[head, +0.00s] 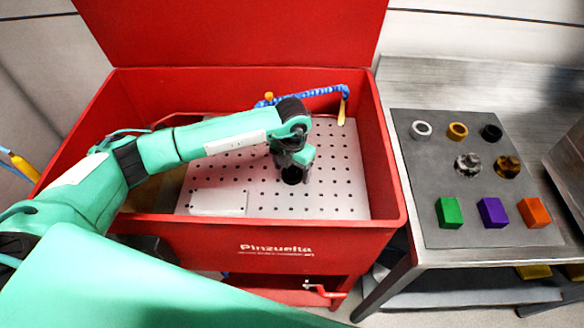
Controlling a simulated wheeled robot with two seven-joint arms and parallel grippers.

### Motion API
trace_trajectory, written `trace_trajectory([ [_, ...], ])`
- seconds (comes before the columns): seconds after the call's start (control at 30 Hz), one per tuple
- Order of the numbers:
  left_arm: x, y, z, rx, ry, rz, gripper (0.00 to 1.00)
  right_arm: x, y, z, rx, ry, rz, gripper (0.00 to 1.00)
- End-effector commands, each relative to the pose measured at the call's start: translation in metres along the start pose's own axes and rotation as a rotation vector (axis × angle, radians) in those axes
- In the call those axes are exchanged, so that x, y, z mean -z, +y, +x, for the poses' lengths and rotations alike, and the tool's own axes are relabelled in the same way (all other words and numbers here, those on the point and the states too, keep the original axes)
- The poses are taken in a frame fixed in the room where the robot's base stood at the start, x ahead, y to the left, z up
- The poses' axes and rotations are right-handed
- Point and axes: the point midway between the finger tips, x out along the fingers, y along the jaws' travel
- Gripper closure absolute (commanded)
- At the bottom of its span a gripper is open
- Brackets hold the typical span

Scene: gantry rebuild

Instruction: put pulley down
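My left arm reaches from the left into the red wash bin. Its gripper (293,170) points down over the perforated white plate (335,180). A dark round thing (291,176), perhaps the pulley, shows right at the fingertips, low over or on the plate. The gripper and wrist partly cover it, and I cannot tell whether the fingers are closed on it or whether it touches the plate. My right gripper is not in view.
The red bin (393,185) has raised walls around the plate. A blue hose (320,91) with a yellow tip lies at its back. A white block (218,202) sits at the plate's front left. Right, a grey mat (455,225) holds rings, round mottled parts and coloured cubes.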

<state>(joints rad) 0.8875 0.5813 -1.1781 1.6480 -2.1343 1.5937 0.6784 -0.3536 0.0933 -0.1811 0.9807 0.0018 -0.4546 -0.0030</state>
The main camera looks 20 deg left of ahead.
Motion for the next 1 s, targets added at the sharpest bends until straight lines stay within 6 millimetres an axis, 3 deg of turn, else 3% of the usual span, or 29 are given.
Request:
trace_trajectory([
  [0.4, 0.000, 0.000, -0.006, 0.000, -0.001, 0.000, 0.25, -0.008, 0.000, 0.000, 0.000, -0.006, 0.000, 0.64],
  [0.63, -0.001, 0.001, -0.052, 0.000, -0.004, 0.000, 0.25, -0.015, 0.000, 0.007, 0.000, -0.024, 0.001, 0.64],
  [0.8, -0.001, 0.000, -0.089, 0.000, -0.003, 0.000, 0.25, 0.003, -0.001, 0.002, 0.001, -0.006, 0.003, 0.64],
  [1.0, -0.001, 0.000, -0.116, 0.000, -0.002, 0.000, 0.25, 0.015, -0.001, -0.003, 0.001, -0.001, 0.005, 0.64],
])
